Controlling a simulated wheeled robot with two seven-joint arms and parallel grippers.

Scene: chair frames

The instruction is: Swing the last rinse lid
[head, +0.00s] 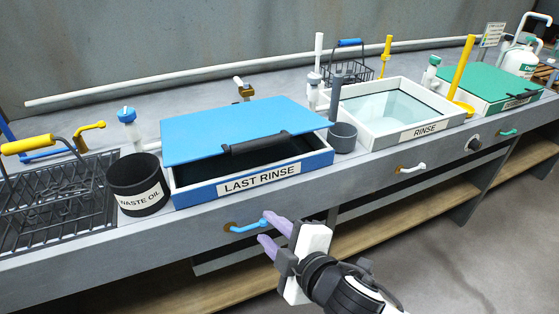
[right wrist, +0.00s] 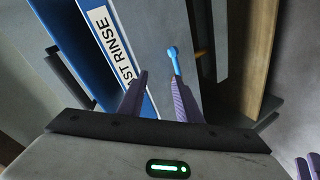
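The last rinse lid (head: 240,130) is a blue panel with a black handle (head: 258,143) along its front edge. It sits tilted over the basin labelled LAST RINSE (head: 300,165), with a dark gap under its front edge. My right gripper (head: 268,232) has purple fingers, apart and empty, in front of the counter, below and apart from the lid. The LAST RINSE label also shows in the right wrist view (right wrist: 106,50). My left gripper (right wrist: 308,167) shows only as purple fingertips, seemingly apart, at that view's lower right corner; the head view does not show it.
A blue valve handle (head: 247,227) sticks out of the counter front close to my right fingertips. A black waste oil pot (head: 138,180) stands left of the basin, a grey cup (head: 343,137) right of it. The rinse basin (head: 390,137) is farther right.

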